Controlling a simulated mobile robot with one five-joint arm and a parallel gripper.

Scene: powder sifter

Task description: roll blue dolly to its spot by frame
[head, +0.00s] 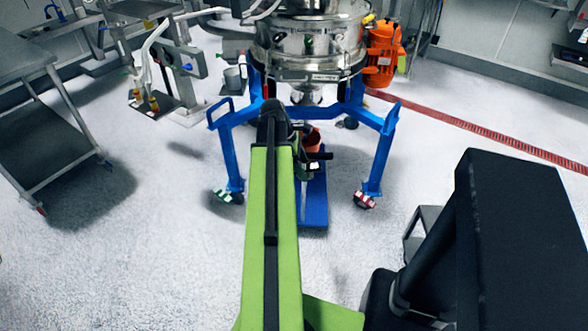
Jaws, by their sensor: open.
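A low flat blue piece, which looks like the blue dolly (315,212), lies on the floor under the front of the blue frame (230,160). Its near end shows between the two front legs; my arm and gripper hide much of the rest. The frame stands on casters and carries a steel sifter (305,45). My gripper (318,160), dark and small in the head view, is open above the blue piece, at the end of my green arm. I cannot tell whether it touches anything. An orange-red container (312,138) shows just behind it, partly hidden.
An orange motor (383,55) hangs at the sifter's right. A steel trolley (50,120) stands at the left. A red floor grating (480,130) runs along the right. The pale floor is clear on both sides of the frame's front legs.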

